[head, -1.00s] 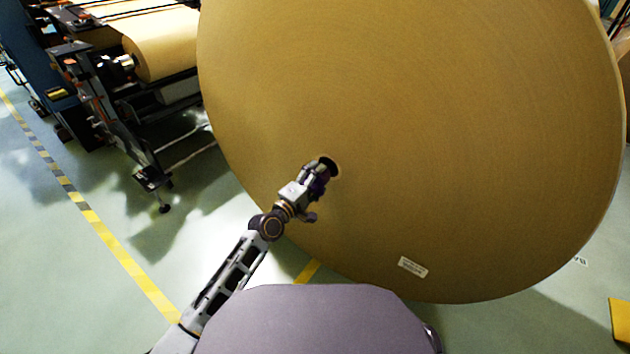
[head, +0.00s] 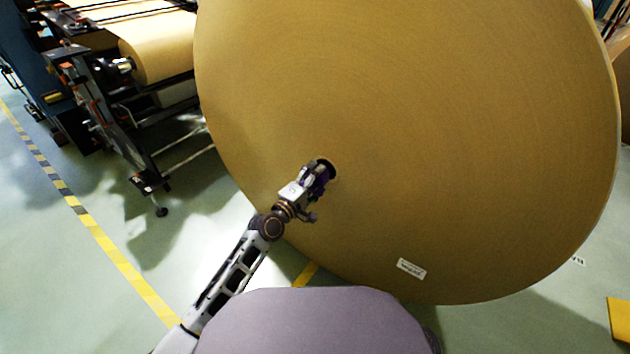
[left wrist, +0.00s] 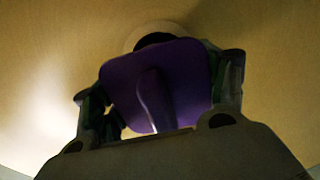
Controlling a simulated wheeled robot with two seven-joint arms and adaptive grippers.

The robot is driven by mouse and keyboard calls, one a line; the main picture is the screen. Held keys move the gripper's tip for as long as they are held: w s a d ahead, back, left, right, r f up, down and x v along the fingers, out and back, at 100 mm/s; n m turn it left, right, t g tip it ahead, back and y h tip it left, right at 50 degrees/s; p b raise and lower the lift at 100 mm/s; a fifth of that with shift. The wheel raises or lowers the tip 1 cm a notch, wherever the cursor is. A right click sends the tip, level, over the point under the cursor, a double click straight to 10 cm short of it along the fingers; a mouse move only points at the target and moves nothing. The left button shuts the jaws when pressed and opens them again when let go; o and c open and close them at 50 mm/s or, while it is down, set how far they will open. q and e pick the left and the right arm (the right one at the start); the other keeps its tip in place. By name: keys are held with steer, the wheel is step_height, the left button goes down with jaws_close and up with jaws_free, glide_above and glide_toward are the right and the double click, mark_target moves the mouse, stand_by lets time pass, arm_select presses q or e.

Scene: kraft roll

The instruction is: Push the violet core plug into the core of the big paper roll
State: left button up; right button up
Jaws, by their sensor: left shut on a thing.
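The big paper roll (head: 430,140) stands with its flat brown face toward me and fills most of the head view. Its dark core hole (head: 329,166) is in the lower left part of the face. My left gripper (head: 320,180) is at the hole, shut on the violet core plug. In the left wrist view the plug (left wrist: 185,85) sits between the two fingers of my left gripper (left wrist: 160,98). The dark core (left wrist: 155,40), with a pale rim, shows just beyond the plug, partly hidden by it. I cannot tell whether the plug touches the core. My right gripper is not in view.
A paper machine (head: 110,90) with a smaller roll (head: 160,48) stands at the upper left. A yellow and black line (head: 95,225) crosses the green floor at left. A yellow object (head: 619,318) lies at the lower right edge.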

arm_select(q)
steer(key=shift+b+x, duration=0.4)
steer(key=shift+x, duration=1.45)
stand_by(0.7)
steer(key=shift+w+r, duration=0.15)
steer(key=shift+r, duration=0.1)
stand_by(0.6)
steer(key=shift+w+d+r, duration=0.15)
steer(key=shift+r, duration=0.05)
steer(key=c, duration=0.5)
steer(key=o, duration=0.4)
steer(key=shift+w+d, duration=0.4)
steer(key=shift+c, duration=0.2)
steer(key=o, duration=1.2)
steer(key=shift+o, duration=0.6)
steer(key=shift+d+f, duration=0.1)
steer(key=shift+f, duration=0.15)
steer(key=shift+s+f, duration=0.1)
steer(key=shift+f, duration=0.05)
